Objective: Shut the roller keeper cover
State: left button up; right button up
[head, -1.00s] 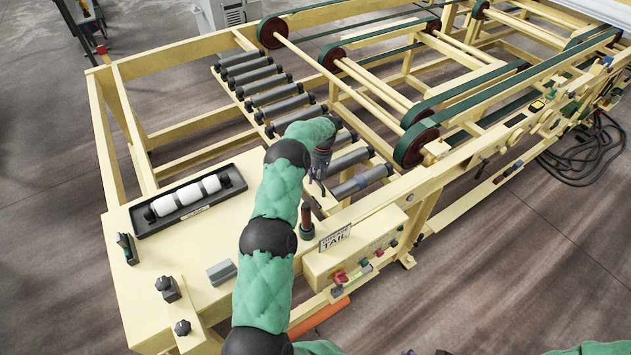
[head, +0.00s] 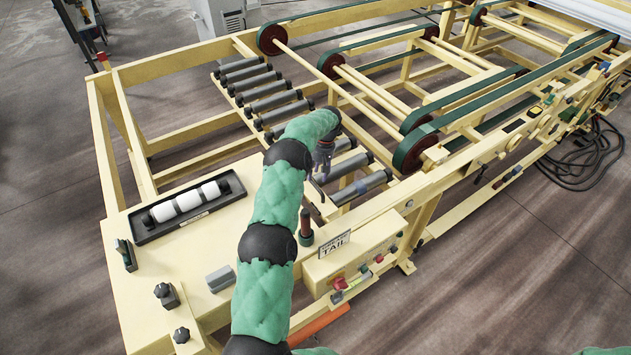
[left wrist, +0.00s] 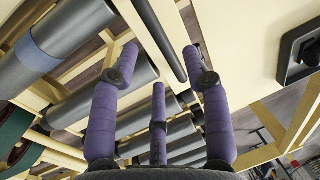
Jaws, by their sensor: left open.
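Grey rollers (head: 268,101) lie in a row across the cream frame, and several show close up in the left wrist view (left wrist: 60,40). My left gripper (head: 323,160) is over the near end of this row, partly behind my own forearm. Its purple fingers (left wrist: 159,65) are spread and empty above the rollers and cream rails. A long dark rod (left wrist: 162,38) runs along a cream strip beyond the fingertips. A slim dark piece (head: 314,200) slants beside the near roller ends, partly hidden by my arm. I cannot tell for sure which part is the keeper cover. My right gripper is out of view.
A dark tray (head: 185,228) with white rollers lies on the cream tabletop. Green belts (head: 470,98) and wheels are to the right. A grey block (head: 220,278) is near the front.

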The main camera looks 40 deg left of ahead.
pick_arm(q)
notch_tip(320, 180, up, 6)
jog(key=w, duration=0.1)
jog(key=shift+d, duration=0.15)
jog(key=shift+r, duration=0.15)
dwell(0.4)
